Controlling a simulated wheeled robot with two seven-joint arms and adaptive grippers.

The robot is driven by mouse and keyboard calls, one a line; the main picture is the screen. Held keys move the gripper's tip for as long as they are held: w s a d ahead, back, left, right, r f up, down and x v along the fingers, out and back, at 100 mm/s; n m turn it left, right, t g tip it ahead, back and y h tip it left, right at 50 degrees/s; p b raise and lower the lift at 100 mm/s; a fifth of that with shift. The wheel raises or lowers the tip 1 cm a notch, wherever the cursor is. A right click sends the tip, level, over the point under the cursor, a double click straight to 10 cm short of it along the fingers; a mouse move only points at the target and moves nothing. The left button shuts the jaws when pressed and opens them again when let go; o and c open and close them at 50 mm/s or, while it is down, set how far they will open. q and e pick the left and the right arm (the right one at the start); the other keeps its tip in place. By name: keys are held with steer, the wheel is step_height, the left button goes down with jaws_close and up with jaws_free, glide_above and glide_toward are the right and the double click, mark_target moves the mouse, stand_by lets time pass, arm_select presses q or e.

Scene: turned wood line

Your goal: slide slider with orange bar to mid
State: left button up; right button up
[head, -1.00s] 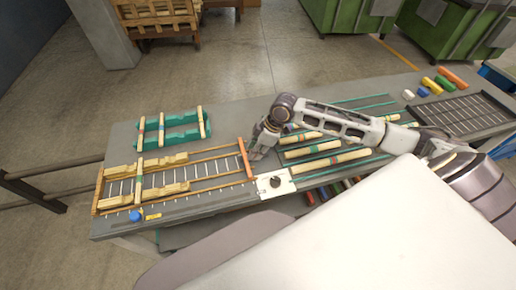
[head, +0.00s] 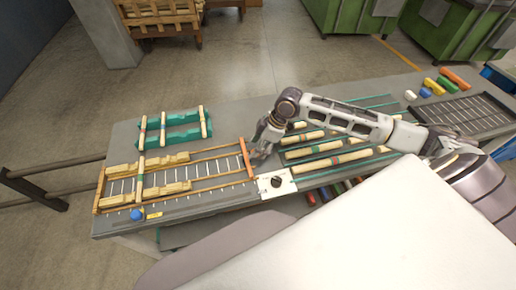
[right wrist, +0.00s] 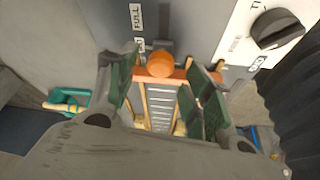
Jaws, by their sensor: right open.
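The slider's orange bar (head: 246,160) crosses the right end of a railed wooden frame (head: 205,184) in the head view. In the right wrist view the bar (right wrist: 178,74) has a round orange knob (right wrist: 160,64) on top, near a panel marked FULL. My right gripper (head: 258,154) is just right of the bar in the head view. In the right wrist view the gripper (right wrist: 162,75) is open, its dark green finger pads on either side of the knob. Contact with the knob cannot be told. My left gripper is not in view.
A white plate with a black dial (head: 276,183) lies right of the bar. A blue knob (head: 137,214) is at the frame's left front. Teal supports with rods (head: 180,133) stand behind it. Banded spindles (head: 318,147) lie on the right. The grey bench shows clear behind the frame.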

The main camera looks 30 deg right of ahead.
steer(key=v, duration=1)
steer(key=shift+f, duration=0.1)
stand_by(0.6)
